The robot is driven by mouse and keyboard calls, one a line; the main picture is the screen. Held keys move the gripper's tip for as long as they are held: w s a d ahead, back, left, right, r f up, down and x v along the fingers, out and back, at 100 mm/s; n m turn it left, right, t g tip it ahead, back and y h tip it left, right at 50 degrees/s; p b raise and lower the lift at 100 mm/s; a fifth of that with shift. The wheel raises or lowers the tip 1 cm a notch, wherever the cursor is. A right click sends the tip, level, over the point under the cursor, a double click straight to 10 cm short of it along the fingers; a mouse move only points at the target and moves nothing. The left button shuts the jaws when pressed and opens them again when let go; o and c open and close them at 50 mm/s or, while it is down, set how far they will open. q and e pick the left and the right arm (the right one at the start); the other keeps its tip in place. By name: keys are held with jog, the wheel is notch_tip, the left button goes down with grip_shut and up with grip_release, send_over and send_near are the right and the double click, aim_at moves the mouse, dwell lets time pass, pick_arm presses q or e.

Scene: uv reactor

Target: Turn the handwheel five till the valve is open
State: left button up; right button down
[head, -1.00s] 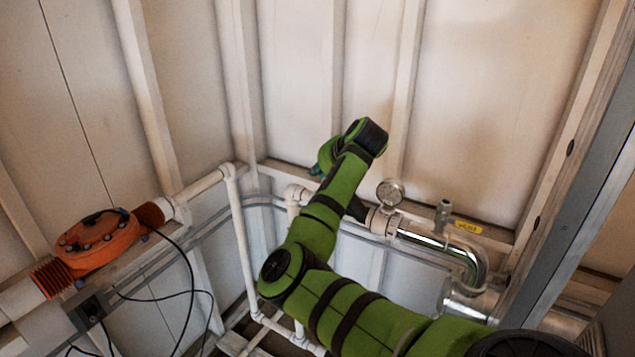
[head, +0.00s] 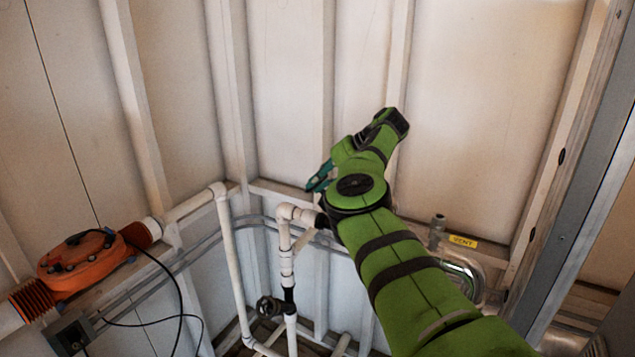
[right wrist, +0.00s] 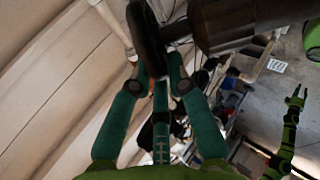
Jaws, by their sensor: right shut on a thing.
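My right gripper (head: 320,178) shows as teal fingers beyond my green arm, close to the back wall and above the white pipe elbow. In the right wrist view, its fingers (right wrist: 158,78) are shut on the rim of a dark handwheel (right wrist: 147,38). A dark cylindrical body (right wrist: 225,22) lies right of that wheel. The held wheel is not clear in the head view, and no number can be read on it. My left gripper (right wrist: 296,98) shows small at the right of the right wrist view, open and apart from the wheel.
White pipes (head: 227,230) stand in the corner, with a small dark handwheel (head: 268,307) low down. An orange flanged unit (head: 85,262) with cables is at left. A yellow VENT label (head: 463,241) is on the back wall. A grey post (head: 580,200) stands at right.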

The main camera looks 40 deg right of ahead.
jog(key=shift+s+a+f, duration=0.15)
jog(key=shift+f, duration=0.2)
jog(key=c, duration=1.3)
grip_release()
jog(key=shift+r, duration=0.1)
jog(key=shift+r, duration=0.15)
jog(key=shift+s+d+r, duration=0.15)
jog(key=shift+d+r, duration=0.1)
jog(key=shift+d, duration=0.05)
jog(key=v, duration=1.1)
